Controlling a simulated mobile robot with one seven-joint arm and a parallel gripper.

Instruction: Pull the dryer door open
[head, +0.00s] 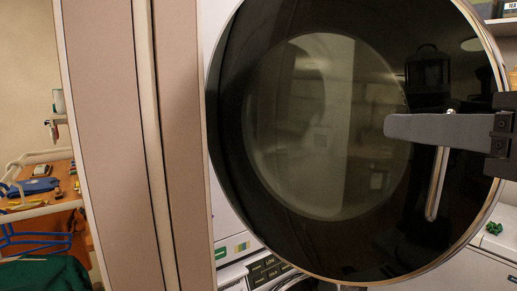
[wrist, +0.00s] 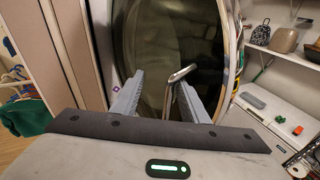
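The dryer door (head: 235,130) is a large round dark glass door with a metallic rim, filling the middle and right of the head view. It also shows in the wrist view (wrist: 150,40). Its chrome bar handle (head: 435,190) stands upright near the right side of the glass. My gripper (wrist: 160,79) has its two fingers apart at the door. In the wrist view the handle (wrist: 180,74) shows between the fingers, close to the right one; contact cannot be told. In the head view one finger crosses in front of the handle's upper part. I cannot tell whether the door is ajar.
A tall beige panel (head: 105,130) stands left of the door. A control panel (head: 262,270) shows below it. A wooden table (head: 60,190) with items is far left.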

